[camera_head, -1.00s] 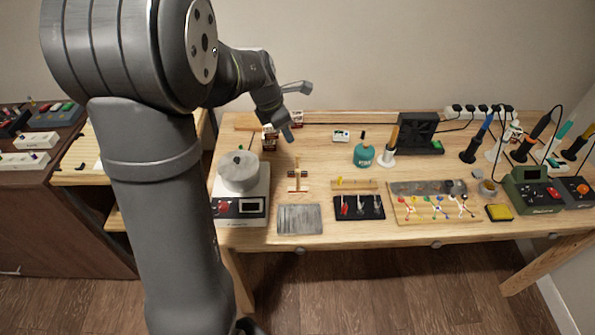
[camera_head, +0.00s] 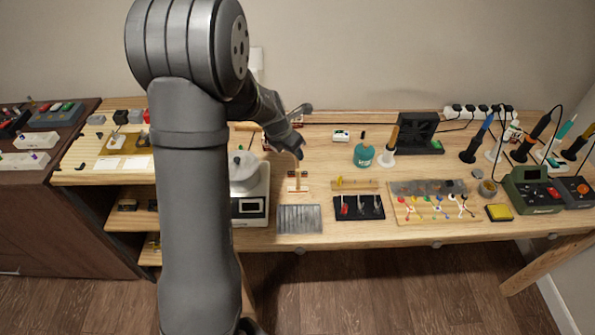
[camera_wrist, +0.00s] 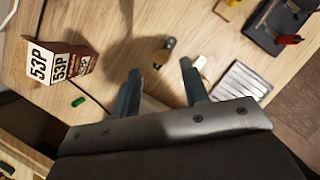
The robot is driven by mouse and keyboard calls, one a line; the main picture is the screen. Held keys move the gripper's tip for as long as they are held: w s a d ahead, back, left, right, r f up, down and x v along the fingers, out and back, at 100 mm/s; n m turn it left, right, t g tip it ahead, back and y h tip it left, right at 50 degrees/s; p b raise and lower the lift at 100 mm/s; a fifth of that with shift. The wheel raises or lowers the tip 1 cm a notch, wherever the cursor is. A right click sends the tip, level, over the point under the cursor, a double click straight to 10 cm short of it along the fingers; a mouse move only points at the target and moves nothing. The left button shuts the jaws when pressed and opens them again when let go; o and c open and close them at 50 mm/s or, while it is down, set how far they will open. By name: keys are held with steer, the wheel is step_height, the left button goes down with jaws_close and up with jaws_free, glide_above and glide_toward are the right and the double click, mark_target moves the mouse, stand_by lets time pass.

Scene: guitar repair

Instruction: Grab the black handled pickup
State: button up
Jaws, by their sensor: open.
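A black tray (camera_head: 359,207) at the front middle of the bench holds several small handled pieces; one is red (camera_head: 345,208). I cannot tell for sure which piece is the black handled pickup. Part of this tray shows at the top right in the wrist view (camera_wrist: 268,22), with a red piece (camera_wrist: 288,40) on it. My gripper (camera_head: 299,152) is above the bench, left of and behind the tray. In the wrist view its two fingers (camera_wrist: 159,70) are apart with nothing between them. A small dark piece (camera_wrist: 170,42) lies beyond the fingertips.
A ribbed metal plate (camera_head: 300,218) lies left of the tray. A scale (camera_head: 250,207) stands further left, partly behind my arm. A teal bottle (camera_head: 364,155) stands behind the tray. Small boxes marked 53P (camera_wrist: 60,64) stand at the left in the wrist view. Soldering tools stand at the right.

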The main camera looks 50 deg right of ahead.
mark_target(297, 165)
steer(key=shift+d+x, duration=0.15)
steer(key=shift+x, duration=1.4)
steer(key=shift+d+x, duration=0.15)
steer(key=shift+x, duration=1.4)
steer(key=shift+s+r, duration=0.1)
jaws_close()
